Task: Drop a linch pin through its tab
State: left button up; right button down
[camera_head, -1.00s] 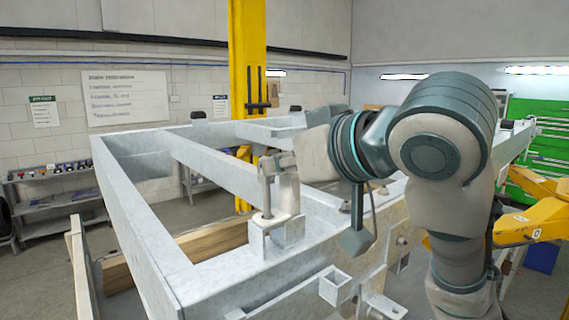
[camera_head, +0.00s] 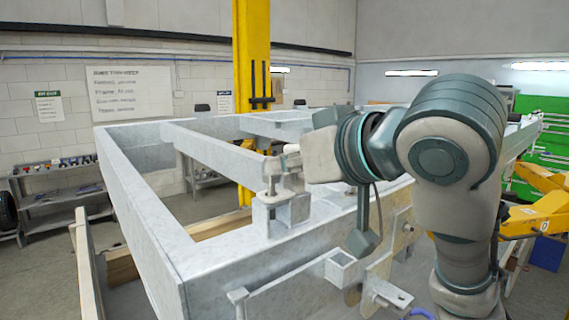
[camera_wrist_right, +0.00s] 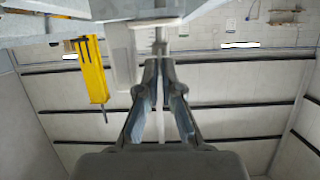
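The linch pin (camera_head: 272,186) stands upright on the near rail of the grey trailer frame, its stem reaching down to the pale tab (camera_head: 279,199) on a small block. I cannot see whether its tip is inside the hole. My right gripper (camera_head: 283,160) is at the pin's top end, its fingers small and partly hidden by the hand. In the right wrist view the fingers (camera_wrist_right: 159,62) are nearly together around the narrow pin (camera_wrist_right: 157,40), with the pale tab region (camera_wrist_right: 150,22) just beyond. My left gripper is in no view.
The trailer frame (camera_head: 150,225) fills the middle, with open bays between its rails. A yellow post (camera_head: 252,60) stands behind it. Brackets (camera_head: 342,268) stick out of the near rail. Yellow equipment (camera_head: 540,215) and green drawers (camera_head: 550,130) are at the right.

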jog(key=shift+f+b, duration=0.65)
jog(key=shift+f, duration=0.2)
jog(key=c, duration=1.2)
grip_release()
jog(key=shift+r, duration=0.1)
jog(key=shift+c, duration=0.2)
jog(key=v, duration=1.2)
jog(key=shift+w, duration=0.1)
jog(key=shift+a, duration=0.1)
